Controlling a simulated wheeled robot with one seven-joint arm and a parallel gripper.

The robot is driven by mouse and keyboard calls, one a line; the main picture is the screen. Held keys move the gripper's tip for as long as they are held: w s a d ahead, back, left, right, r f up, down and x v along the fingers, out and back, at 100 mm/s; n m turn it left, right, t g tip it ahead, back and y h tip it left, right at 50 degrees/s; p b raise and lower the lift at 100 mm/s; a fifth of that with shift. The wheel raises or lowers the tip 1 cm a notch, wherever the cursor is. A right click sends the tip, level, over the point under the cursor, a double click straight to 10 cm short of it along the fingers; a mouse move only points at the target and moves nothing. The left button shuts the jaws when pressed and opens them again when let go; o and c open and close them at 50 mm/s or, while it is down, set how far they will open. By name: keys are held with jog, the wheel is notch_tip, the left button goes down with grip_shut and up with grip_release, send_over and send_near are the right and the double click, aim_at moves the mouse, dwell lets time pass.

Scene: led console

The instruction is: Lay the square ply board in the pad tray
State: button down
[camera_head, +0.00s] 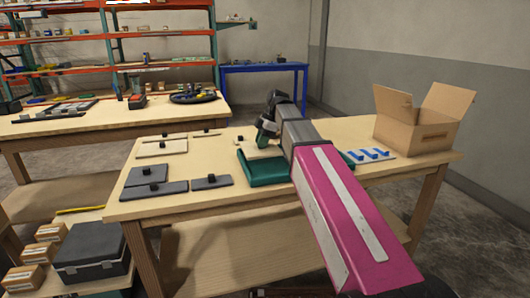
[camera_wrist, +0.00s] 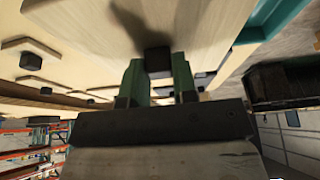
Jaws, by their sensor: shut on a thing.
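My gripper (camera_head: 266,132) is shut on the black knob (camera_wrist: 158,60) of a pale ply board (camera_wrist: 205,25). In the head view the board (camera_head: 262,151) shows as a pale patch below my gripper, at the far side of the green pad tray (camera_head: 268,172). My arm hides part of the tray and board. In the wrist view a teal tray edge (camera_wrist: 272,22) runs beside the board at upper right. I cannot tell whether the board touches the tray.
Pale knobbed boards (camera_head: 160,148) and dark grey ones (camera_head: 147,175) lie on the table's left. Blue pieces on a pale plate (camera_head: 370,154) and an open cardboard box (camera_head: 415,130) stand right of the tray. Bare tabletop lies between the left boards and the tray.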

aim_at(264, 151)
jog(key=shift+w+d+f, duration=0.4)
jog(key=shift+w+d, duration=0.05)
jog(key=shift+w, duration=0.05)
jog(key=shift+f, duration=2.05)
jog(key=c, duration=0.9)
grip_release()
jog(key=shift+f, duration=0.1)
jog(key=v, duration=1.2)
jog(key=shift+d, duration=0.1)
